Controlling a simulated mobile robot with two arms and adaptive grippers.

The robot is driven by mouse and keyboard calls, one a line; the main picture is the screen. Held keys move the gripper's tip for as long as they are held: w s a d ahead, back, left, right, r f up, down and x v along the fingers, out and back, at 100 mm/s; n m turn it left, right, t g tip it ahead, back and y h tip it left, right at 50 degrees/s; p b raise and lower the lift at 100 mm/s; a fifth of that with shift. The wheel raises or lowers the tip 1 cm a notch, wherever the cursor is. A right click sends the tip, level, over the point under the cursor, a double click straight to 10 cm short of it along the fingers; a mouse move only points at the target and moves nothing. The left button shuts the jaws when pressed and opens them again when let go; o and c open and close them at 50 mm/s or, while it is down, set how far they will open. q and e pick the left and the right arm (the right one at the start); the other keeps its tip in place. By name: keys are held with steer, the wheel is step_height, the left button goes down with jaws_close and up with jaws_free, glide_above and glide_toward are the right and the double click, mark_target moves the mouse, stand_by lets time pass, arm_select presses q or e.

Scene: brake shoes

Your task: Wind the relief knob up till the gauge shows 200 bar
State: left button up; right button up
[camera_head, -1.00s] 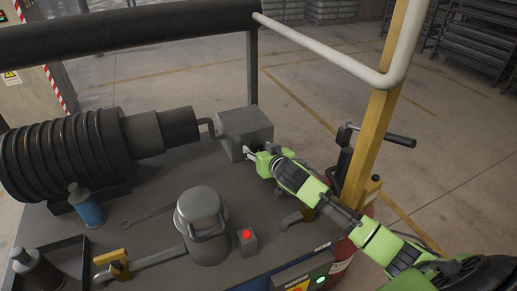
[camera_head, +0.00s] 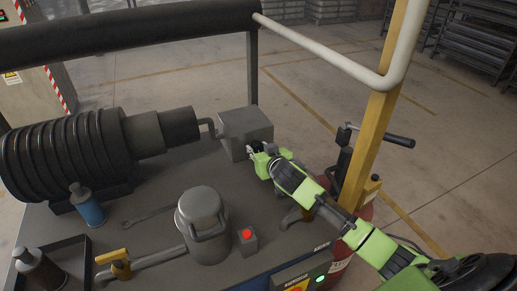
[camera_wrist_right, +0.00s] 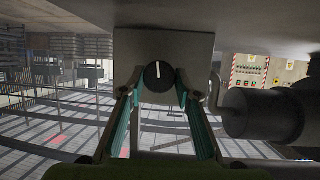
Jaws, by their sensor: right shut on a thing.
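The relief knob (camera_wrist_right: 158,76) is a round black knob with a white pointer line, on the face of a grey block (camera_wrist_right: 186,50) in the right wrist view. The line stands nearly upright, leaning very slightly. The grey block also shows in the head view (camera_head: 246,126). My right gripper (camera_head: 257,150) is at the block's front face, with its fingers on both sides of the knob in the right wrist view (camera_wrist_right: 158,88), shut on it. I cannot make out a gauge or its reading. My left gripper is not in view.
A ribbed dark cylinder (camera_head: 65,155) lies left of the block. A lidded grey canister (camera_head: 203,225), a red button box (camera_head: 247,242) and a blue bottle (camera_head: 88,208) stand on the bench. A yellow post (camera_head: 375,110) rises close behind my right arm.

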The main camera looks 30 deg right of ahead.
steer(key=o, duration=1.1)
steer(key=shift+s, duration=0.1)
steer(key=v, duration=1.1)
steer(key=shift+s+a+r, duration=0.1)
steer(key=shift+s+r, duration=0.05)
steer(key=shift+s, duration=0.2)
